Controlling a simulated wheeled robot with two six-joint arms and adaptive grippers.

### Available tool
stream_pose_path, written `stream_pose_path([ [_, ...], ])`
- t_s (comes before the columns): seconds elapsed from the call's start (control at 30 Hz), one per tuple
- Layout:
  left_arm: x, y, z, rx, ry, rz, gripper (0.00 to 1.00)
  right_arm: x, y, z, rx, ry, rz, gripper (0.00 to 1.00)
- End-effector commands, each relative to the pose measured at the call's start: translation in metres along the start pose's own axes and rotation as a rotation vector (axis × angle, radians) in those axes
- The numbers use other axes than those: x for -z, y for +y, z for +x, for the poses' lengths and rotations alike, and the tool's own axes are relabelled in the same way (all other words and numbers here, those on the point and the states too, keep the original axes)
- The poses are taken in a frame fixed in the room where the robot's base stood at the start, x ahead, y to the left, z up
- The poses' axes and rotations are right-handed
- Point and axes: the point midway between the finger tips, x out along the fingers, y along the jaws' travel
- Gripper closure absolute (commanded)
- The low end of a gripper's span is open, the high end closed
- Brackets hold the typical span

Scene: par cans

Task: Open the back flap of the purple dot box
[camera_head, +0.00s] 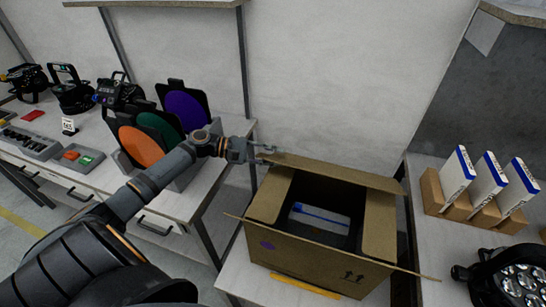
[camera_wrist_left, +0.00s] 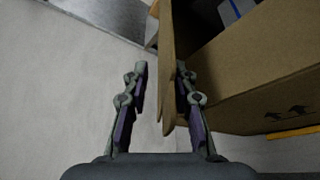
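The purple dot box (camera_head: 320,262) is an open brown cardboard box with a purple dot on its front face, near the left corner. Its back flap (camera_head: 340,172) shows as a narrow strip along the far rim; its exact angle is hard to tell. My left gripper (camera_head: 264,151) is at the left end of this flap. In the left wrist view, the fingers (camera_wrist_left: 163,95) are apart, with the back flap (camera_wrist_left: 167,50) between them. The flap lies close to the right finger, with a gap to the left finger. My right gripper is out of view.
A white and blue carton (camera_head: 319,218) lies inside the box. Stage lights (camera_head: 510,280) and upright white-blue cartons (camera_head: 488,180) stand on the right table. Colour filters (camera_head: 185,108) in black frames stand on the left table, close to my left arm. A wall is behind.

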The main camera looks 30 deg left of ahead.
Motion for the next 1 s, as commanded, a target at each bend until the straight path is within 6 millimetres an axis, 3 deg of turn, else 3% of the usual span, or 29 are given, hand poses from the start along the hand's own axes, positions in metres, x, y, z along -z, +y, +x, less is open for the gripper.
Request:
stream_pose_path([
  [0.17,0.000,0.000,0.000,0.000,0.000,0.000,0.74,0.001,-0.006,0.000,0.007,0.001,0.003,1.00],
  [0.37,0.000,0.000,0.000,0.001,0.000,0.000,0.99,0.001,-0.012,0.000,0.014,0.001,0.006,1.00],
  [1.0,-0.001,-0.002,0.001,0.004,-0.002,-0.006,1.00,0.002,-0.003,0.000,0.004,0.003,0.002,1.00],
])
